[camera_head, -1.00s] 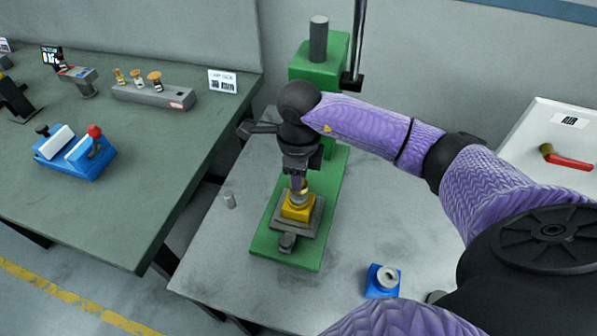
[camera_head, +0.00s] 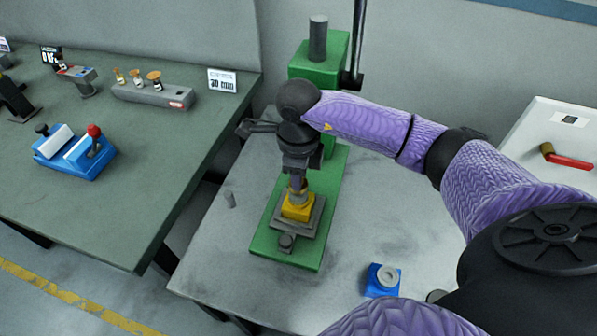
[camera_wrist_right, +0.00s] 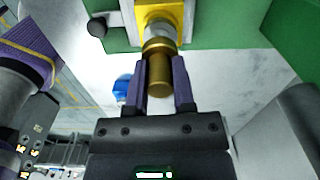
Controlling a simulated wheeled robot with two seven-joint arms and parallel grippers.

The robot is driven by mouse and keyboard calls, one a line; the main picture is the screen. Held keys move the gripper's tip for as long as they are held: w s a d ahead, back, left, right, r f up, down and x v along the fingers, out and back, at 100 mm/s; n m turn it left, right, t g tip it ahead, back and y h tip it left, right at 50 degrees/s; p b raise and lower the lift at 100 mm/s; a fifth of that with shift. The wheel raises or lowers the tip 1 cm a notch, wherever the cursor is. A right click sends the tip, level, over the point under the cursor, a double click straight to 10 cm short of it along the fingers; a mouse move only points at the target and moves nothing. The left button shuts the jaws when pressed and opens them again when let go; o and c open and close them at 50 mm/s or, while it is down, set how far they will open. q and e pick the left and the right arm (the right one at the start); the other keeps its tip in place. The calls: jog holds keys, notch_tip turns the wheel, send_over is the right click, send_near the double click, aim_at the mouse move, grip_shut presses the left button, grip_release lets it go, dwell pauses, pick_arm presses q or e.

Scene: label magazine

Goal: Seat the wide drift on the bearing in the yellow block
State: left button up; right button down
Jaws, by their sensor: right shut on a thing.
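The yellow block (camera_head: 297,208) sits on the plate of the green press; its top shows in the wrist view (camera_wrist_right: 146,14). A pale metal bearing (camera_wrist_right: 164,30) shows at the block. My right gripper (camera_head: 298,185) is above the block, its two purple fingers (camera_wrist_right: 160,85) shut on the brass drift (camera_wrist_right: 159,76). The drift's wide collar end points at the bearing, directly over it. The collar and bearing look very close; I cannot tell whether they touch or how fully they are seated. My left gripper is not in view.
The green press (camera_head: 322,72) rises behind my right wrist, with its lever beside it. A blue block with a metal ring (camera_head: 383,280) stands at the front right. Several drifts stand in a grey rack (camera_head: 152,92) on the left bench.

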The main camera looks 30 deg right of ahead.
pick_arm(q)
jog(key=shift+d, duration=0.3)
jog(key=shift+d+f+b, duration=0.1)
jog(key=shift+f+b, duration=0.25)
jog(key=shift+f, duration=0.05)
pick_arm(e)
jog(key=shift+f, duration=0.5)
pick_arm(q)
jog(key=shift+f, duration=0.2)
pick_arm(e)
jog(key=shift+f, duration=0.2)
pick_arm(q)
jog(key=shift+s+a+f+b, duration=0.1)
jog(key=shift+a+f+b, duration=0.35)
jog(key=shift+b, duration=0.15)
pick_arm(e)
jog(key=shift+f, duration=0.5)
jog(key=shift+c, duration=2.2)
grip_release()
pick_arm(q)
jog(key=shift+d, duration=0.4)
pick_arm(e)
jog(key=shift+o, duration=0.3)
notch_tip(320, 180, up, 10)
jog(key=shift+f+p, duration=0.25)
jog(key=shift+p, duration=0.5)
jog(key=shift+r, duration=0.2)
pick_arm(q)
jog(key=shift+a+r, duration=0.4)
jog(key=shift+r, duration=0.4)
